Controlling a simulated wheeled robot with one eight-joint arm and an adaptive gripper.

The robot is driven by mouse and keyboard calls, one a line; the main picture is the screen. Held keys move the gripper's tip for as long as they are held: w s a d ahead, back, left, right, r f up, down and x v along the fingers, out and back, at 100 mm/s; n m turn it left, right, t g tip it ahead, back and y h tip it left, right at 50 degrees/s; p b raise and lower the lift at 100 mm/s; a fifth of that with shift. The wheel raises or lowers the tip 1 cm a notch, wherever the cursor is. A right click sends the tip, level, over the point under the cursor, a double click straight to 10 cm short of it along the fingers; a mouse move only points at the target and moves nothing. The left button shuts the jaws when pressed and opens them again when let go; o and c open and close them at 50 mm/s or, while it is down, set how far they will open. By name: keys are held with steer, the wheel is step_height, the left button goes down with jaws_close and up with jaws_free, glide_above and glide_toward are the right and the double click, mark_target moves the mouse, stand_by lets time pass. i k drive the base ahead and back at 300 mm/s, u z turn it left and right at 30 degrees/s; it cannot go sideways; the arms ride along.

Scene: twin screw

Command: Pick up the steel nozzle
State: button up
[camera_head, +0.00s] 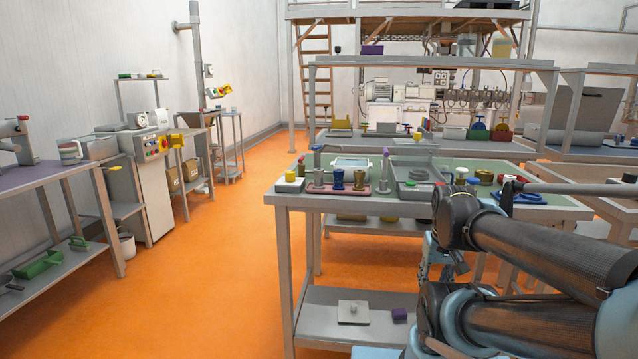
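A grey steel-coloured upright piece (319,178), which looks like the steel nozzle, stands at the left end of a reddish-pink holder (325,189) near the front edge of the green-topped bench (300,202). The parts are small, so fine shape cannot be told. My dark arm links reach in from the right edge, in front of the bench. I cannot make out my gripper's fingers, and nothing touches the steel piece.
A lower shelf (385,322) carries a pale plate and a purple block (400,315). Orange floor (215,270) left of the bench is clear.

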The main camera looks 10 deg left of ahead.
mark_target(318, 173)
steer(key=u, duration=3.9)
steer(key=i, duration=0.35)
steer(key=z, duration=2.25)
